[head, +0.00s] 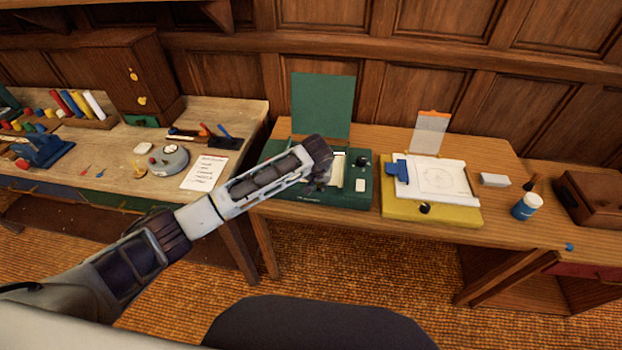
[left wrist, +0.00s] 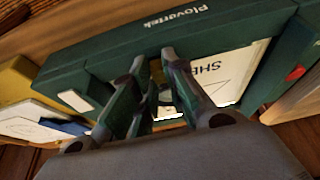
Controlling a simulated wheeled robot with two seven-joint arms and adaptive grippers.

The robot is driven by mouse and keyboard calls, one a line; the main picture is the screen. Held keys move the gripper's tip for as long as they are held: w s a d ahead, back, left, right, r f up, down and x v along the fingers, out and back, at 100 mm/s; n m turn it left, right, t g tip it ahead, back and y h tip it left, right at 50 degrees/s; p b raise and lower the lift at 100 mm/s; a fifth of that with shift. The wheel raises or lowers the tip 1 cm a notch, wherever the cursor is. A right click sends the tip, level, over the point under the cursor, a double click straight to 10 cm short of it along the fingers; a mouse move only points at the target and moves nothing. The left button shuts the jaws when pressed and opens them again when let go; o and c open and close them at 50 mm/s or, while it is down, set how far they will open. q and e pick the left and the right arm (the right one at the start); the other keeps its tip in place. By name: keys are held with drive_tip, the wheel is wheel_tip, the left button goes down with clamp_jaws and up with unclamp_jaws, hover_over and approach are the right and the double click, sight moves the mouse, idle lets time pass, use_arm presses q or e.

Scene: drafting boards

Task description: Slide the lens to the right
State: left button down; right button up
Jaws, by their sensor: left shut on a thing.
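A dark green board with a raised green lid (head: 322,108) stands on the wooden table. Its front edge carries white lettering in the left wrist view (left wrist: 118,45). A white sheet with printed letters (left wrist: 228,75) lies in its bed. My left gripper (head: 321,172) reaches over the board's middle from the left. In the left wrist view its fingers (left wrist: 156,72) are close together around a small grey part of the lens (left wrist: 165,95). The fingers hide most of the lens. My right gripper is out of view.
A yellow board (head: 400,212) with white paper and a blue slider (head: 397,170) stands right of the green one. A round grey device (head: 168,160) and a paper list (head: 205,172) lie on the left table.

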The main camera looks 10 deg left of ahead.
use_arm(q)
drive_tip(key=shift+d, duration=1.35)
drive_tip(key=c, duration=1.4)
unclamp_jaws()
drive_tip(key=shift+c, duration=0.2)
drive_tip(key=v, duration=1.2)
